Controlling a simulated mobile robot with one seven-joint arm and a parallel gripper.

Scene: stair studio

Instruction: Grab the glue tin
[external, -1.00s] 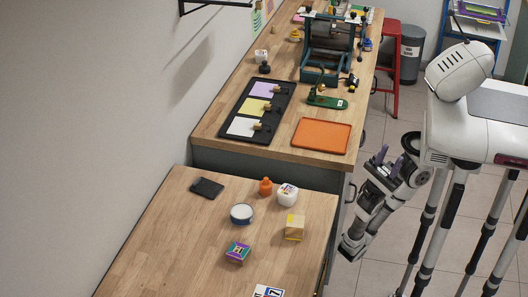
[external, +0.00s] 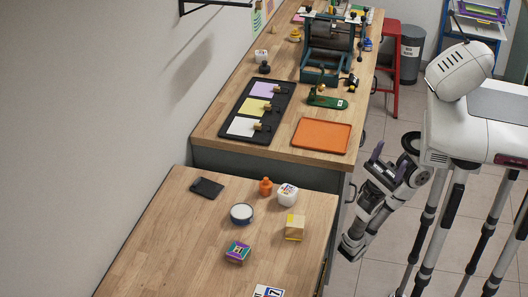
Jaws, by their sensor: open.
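A short round tin (external: 241,214) with a pale top and a dark blue rim stands on the near wooden table. It may be the glue tin, but I cannot read a label. A white rounded jar (external: 288,195) with small printing and a small orange bottle (external: 265,187) stand just behind it, to the right. My gripper (external: 388,160) is to the right of the table, over the floor. Its purple fingers are apart and point upward, with nothing visible between them. It is well away from the tin.
A yellow box (external: 295,227), a purple and teal box (external: 237,252) and a dark flat item (external: 206,187) share the near table (external: 170,250). Behind is a workbench with an orange tray (external: 321,135) and a black tray (external: 283,100). The table's left front is clear.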

